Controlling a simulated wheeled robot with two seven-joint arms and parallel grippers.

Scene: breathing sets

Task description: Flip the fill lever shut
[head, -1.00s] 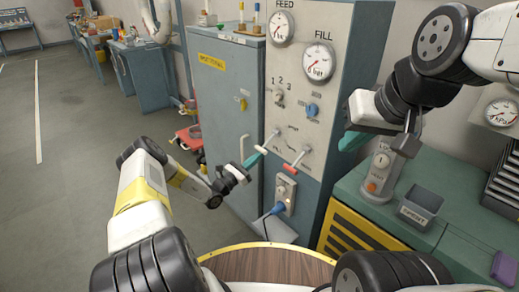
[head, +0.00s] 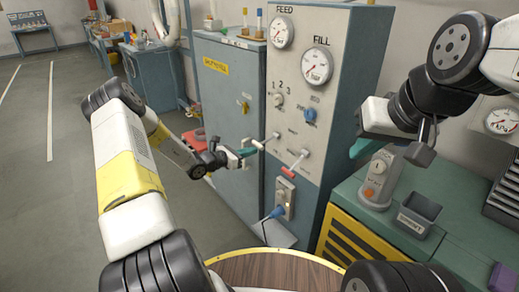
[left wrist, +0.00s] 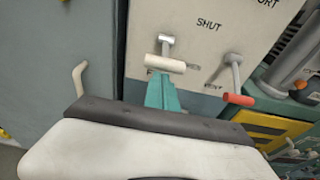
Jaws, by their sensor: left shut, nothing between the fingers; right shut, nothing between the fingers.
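The fill lever (head: 258,144) has a white crossbar handle on a metal stem and sticks out from the grey panel. It also shows in the left wrist view (left wrist: 163,64), with SHUT printed above it and a partly hidden label below it. My left gripper (head: 247,152) is shut and empty, its teal fingers (left wrist: 165,92) just below the white handle; I cannot tell whether they touch it. My right gripper (head: 360,147) is shut and empty, away to the right in front of the panel's side.
A lever with a red handle (head: 288,171), labelled VENT, is to the right of the fill lever and also shows in the left wrist view (left wrist: 239,99). A blue plug (head: 276,212) sits below. A cabinet handle (left wrist: 80,78) protrudes at left. A green bench (head: 400,215) stands right.

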